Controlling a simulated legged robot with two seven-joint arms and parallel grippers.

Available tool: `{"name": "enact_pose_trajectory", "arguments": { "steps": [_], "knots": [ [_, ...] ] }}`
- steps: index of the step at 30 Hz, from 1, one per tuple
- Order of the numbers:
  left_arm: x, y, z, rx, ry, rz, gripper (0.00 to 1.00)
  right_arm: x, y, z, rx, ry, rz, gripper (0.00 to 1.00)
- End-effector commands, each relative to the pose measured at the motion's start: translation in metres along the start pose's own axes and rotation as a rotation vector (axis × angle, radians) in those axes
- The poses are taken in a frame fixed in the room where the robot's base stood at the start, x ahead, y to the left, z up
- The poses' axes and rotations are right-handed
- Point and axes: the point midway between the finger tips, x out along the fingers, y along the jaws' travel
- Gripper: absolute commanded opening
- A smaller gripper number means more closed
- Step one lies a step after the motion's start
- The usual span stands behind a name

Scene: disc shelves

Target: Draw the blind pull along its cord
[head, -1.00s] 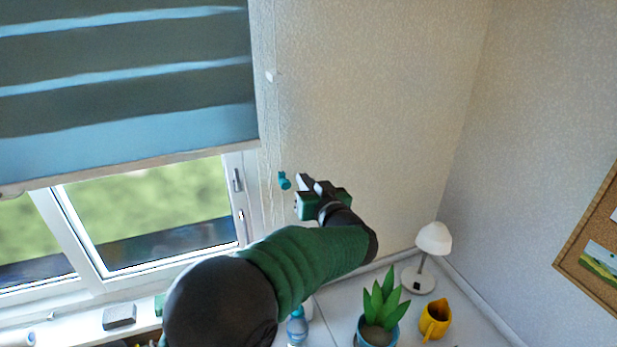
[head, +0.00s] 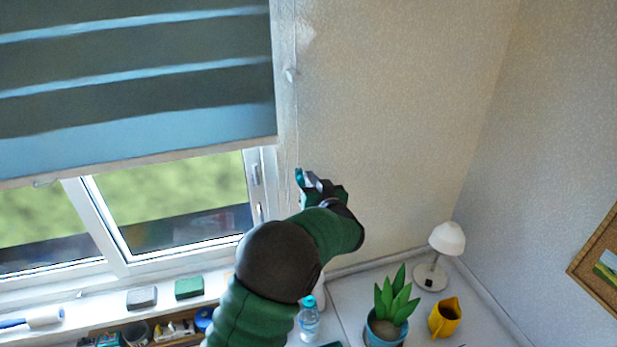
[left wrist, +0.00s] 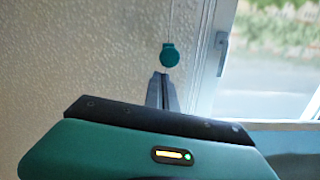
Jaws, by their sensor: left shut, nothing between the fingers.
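The teal blind pull (left wrist: 170,56) hangs on its thin cord (left wrist: 171,20) in the left wrist view, just beyond my fingertips. In the head view the pull (head: 299,175) shows as a small teal bit beside my left gripper (head: 309,180). My left gripper (left wrist: 163,78) is shut and empty, its tips pointing at the pull from just below it in the wrist picture. Whether the tips touch the pull I cannot tell. The striped blind (head: 140,95) is partly lowered over the window. My right gripper is not in view.
A wall knob (head: 291,74) sits beside the cord above the pull. The desk below holds a white lamp (head: 447,240), a potted plant (head: 386,331), a yellow jug (head: 445,318) and a bottle (head: 309,322). The sill holds a grey block (head: 142,297) and a green block (head: 189,288).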

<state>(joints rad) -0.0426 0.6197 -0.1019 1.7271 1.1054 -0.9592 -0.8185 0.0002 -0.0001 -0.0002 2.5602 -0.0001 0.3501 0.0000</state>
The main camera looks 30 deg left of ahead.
Motion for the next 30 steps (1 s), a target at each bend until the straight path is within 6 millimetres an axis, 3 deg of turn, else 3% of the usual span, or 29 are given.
{"name": "enact_pose_trajectory", "arguments": {
  "steps": [5, 15, 18, 23, 25, 26, 28, 29, 30],
  "knots": [
    [0.004, -0.001, 0.016, 0.000, -0.002, -0.002, 0.00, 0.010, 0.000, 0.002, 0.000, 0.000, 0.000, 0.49],
    [0.014, 0.010, 0.095, 0.002, -0.005, -0.006, 0.00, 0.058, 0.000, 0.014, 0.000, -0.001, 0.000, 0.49],
    [0.017, 0.016, 0.126, 0.003, -0.008, -0.005, 0.00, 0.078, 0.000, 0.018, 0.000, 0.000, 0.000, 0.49],
    [0.019, 0.019, 0.148, 0.001, -0.006, -0.005, 0.00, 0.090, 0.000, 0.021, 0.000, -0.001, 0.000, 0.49],
    [0.021, 0.022, 0.168, 0.004, -0.008, -0.004, 0.00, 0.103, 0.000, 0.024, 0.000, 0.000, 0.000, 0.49],
    [0.021, 0.021, 0.163, 0.002, -0.006, -0.004, 0.00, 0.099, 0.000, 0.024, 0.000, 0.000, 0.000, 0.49],
    [0.023, 0.024, 0.183, 0.002, -0.007, -0.004, 0.00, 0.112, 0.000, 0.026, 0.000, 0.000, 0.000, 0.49],
    [0.023, 0.023, 0.178, 0.000, -0.005, -0.004, 0.00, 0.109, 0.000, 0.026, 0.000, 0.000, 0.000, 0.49],
    [0.024, 0.025, 0.192, 0.002, -0.007, -0.004, 0.00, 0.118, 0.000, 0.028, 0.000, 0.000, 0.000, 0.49]
  ]
}}
